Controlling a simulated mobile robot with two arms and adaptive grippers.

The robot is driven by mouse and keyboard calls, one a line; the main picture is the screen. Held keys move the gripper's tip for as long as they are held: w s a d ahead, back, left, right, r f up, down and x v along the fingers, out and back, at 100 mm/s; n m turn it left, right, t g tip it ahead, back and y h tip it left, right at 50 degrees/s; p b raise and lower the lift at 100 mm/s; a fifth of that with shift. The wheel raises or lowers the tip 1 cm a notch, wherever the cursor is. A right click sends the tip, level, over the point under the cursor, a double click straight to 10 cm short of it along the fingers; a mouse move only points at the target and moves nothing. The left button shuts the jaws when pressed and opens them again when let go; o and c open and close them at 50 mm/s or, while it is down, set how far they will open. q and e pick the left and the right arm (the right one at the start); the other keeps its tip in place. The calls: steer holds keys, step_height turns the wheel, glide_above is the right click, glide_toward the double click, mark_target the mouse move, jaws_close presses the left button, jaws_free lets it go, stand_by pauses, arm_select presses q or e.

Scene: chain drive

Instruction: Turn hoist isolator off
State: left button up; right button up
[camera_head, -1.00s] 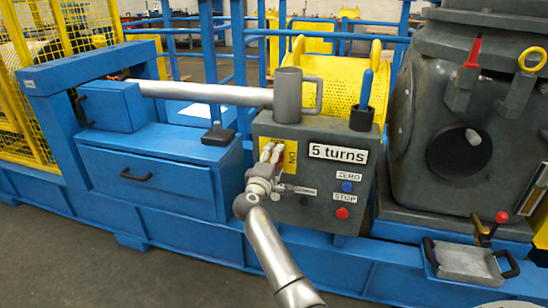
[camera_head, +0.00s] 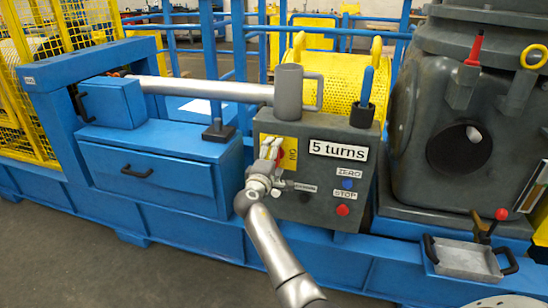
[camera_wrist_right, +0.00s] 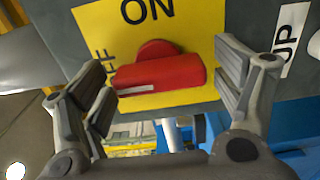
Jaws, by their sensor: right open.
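The hoist isolator is a red rotary handle (camera_wrist_right: 160,75) on a yellow plate (camera_wrist_right: 205,25) marked ON, with an OFF label partly hidden at left. In the right wrist view the handle lies nearly level, its white-striped end to the left. My right gripper (camera_wrist_right: 168,88) is open, with one finger on each side of the handle; I cannot tell whether either touches it. In the head view my right gripper (camera_head: 271,150) is at the yellow plate (camera_head: 291,152) on the grey control box (camera_head: 318,205) and partly covers the handle. My left gripper is not in view.
The box carries a "5 turns" display (camera_head: 338,150), a blue ZERO button (camera_head: 347,184) and a red STOP button (camera_head: 343,210). A grey mug (camera_head: 288,92) and a holder with a blue-handled tool (camera_head: 367,88) stand on top. A blue drawer cabinet (camera_head: 190,185) is left.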

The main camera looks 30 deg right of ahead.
steer(key=v, duration=1.2)
stand_by(0.4)
